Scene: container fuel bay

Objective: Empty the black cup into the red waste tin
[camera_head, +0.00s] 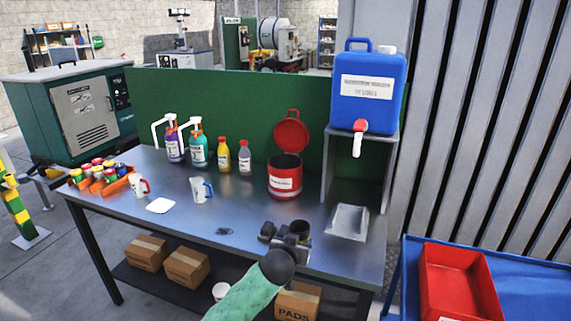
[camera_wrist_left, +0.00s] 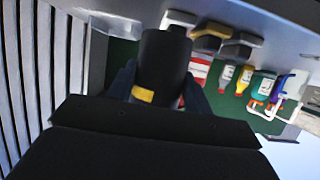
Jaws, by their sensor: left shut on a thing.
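The black cup (camera_head: 301,230) is near the front edge of the metal bench in the head view, held by my left gripper (camera_head: 284,234). In the left wrist view the black cup (camera_wrist_left: 163,62), with a yellow patch, sits between the fingers of my left gripper (camera_wrist_left: 160,88), which is shut on it. The cup's contents cannot be made out. The red waste tin (camera_head: 285,183) stands farther back on the bench, with its round lid raised open. Part of the tin also shows behind the cup in the left wrist view (camera_wrist_left: 201,70). My right gripper is not in view.
A blue water container (camera_head: 368,98) stands on a grey stand (camera_head: 360,170) right of the tin. Several bottles, including a yellow one (camera_head: 224,157), stand left of it. Two white mugs (camera_head: 197,191) (camera_head: 137,184) and a crate of cans (camera_head: 115,185) are farther left.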

